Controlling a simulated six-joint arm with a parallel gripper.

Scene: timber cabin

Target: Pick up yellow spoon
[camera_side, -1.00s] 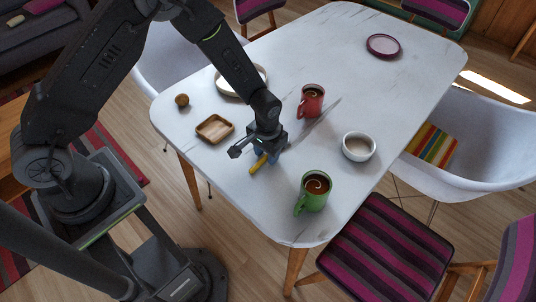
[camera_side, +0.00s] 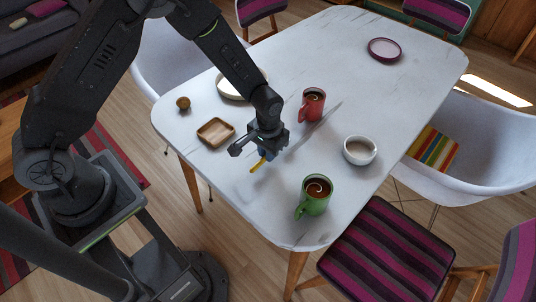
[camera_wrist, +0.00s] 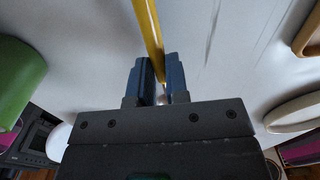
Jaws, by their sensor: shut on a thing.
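The yellow spoon (camera_side: 257,166) is held in my gripper (camera_side: 267,154), near the front left part of the white table. In the side view its yellow end sticks out below the fingers, a little above the tabletop. In the wrist view the yellow spoon (camera_wrist: 148,25) runs up from between the blue fingers of my gripper (camera_wrist: 158,75). The fingers are shut on it. The rest of the spoon is hidden by the gripper.
On the white table (camera_side: 385,90) stand a red mug (camera_side: 311,106), a green mug (camera_side: 313,198), a white bowl (camera_side: 359,151), a square wooden dish (camera_side: 215,132), a small brown object (camera_side: 183,103), a pale plate (camera_side: 232,92) and a purple plate (camera_side: 384,49). The far middle is clear.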

